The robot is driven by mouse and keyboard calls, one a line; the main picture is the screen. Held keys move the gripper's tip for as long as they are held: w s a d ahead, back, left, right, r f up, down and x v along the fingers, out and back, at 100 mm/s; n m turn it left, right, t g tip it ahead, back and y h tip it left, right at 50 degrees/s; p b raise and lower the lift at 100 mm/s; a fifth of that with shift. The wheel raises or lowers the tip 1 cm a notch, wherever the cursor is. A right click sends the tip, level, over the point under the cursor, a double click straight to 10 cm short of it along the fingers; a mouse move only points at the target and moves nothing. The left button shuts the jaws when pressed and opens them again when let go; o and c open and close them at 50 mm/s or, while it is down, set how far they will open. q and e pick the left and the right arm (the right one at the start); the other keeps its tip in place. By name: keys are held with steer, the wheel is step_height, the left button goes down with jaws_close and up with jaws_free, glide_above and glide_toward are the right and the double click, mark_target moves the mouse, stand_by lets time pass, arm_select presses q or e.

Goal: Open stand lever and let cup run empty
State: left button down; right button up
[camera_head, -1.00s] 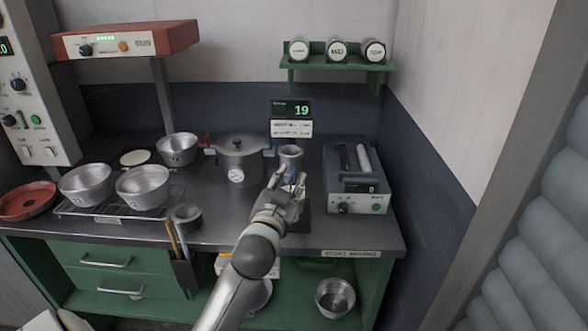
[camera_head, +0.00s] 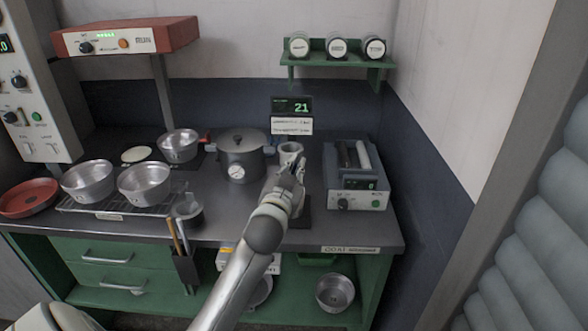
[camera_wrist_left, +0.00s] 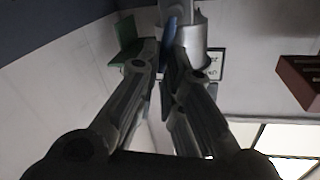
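A metal cup (camera_head: 290,150) sits in a dark stand (camera_head: 299,216) at the back middle of the counter. My left gripper (camera_head: 297,172) is in front of the cup and hides much of the stand. In the left wrist view the gripper's fingertips (camera_wrist_left: 161,62) are close together. A thin blue piece (camera_wrist_left: 167,50), apparently the stand lever, runs between them. The silver cup (camera_wrist_left: 192,58) is just beyond. I cannot tell whether the fingers grip the blue piece. The cup's contents and outlet are hidden. My right gripper is out of view.
A display reading 21 (camera_head: 292,106) is behind the cup. A lidded pot (camera_head: 241,158) is close on the left, and a grey instrument (camera_head: 356,192) on the right. Metal pans (camera_head: 145,184) stand further left. Another pan (camera_head: 335,293) is on the lower shelf.

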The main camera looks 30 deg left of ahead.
arm_select(q)
steer(key=m+p, duration=0.2)
steer(key=shift+w+d+f+p, duration=0.15)
steer(key=shift+w+d+p, duration=0.1)
steer(key=shift+d+p, duration=0.15)
steer(key=c, duration=1.6)
jaws_free()
steer(key=shift+o, duration=0.2)
steer(key=v, duration=1.2)
steer(key=shift+r, duration=0.25)
